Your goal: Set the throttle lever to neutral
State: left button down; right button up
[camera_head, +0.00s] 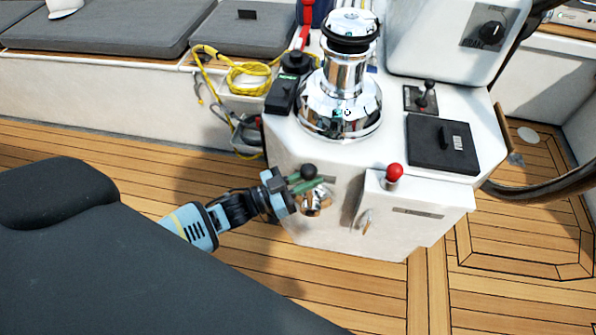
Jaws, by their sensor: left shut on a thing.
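The throttle lever (308,171) shows a round black knob on the front face of the white console. Its chrome base (318,206) is partly visible just below the gripper. My left gripper (306,185) comes in from the left, its green fingers shut on the lever just under the knob. The lever's stem is mostly hidden by the fingers, so its exact angle is hard to tell. My right gripper is not in view.
A red-knobbed lever (395,172) stands on a white box (420,208) right of the gripper. A chrome winch (342,95) and a small joystick (427,92) are on the console top. Yellow rope (245,72) hangs behind. Teak floor (120,150) is clear at left.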

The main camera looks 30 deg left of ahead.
pick_arm(q)
jog(key=shift+w+d+r, duration=0.25)
jog(key=shift+d+r, duration=0.05)
jog(key=shift+r, duration=0.3)
jog(key=shift+d+f+m+g+p, duration=0.15)
jog(key=shift+d+m+g+p, duration=0.05)
jog(key=shift+m+g+p, duration=0.1)
jog(key=c, duration=1.4)
grip_release()
jog(key=shift+o, duration=0.2)
jog(key=shift+s+f, duration=0.1)
jog(key=shift+f, duration=0.05)
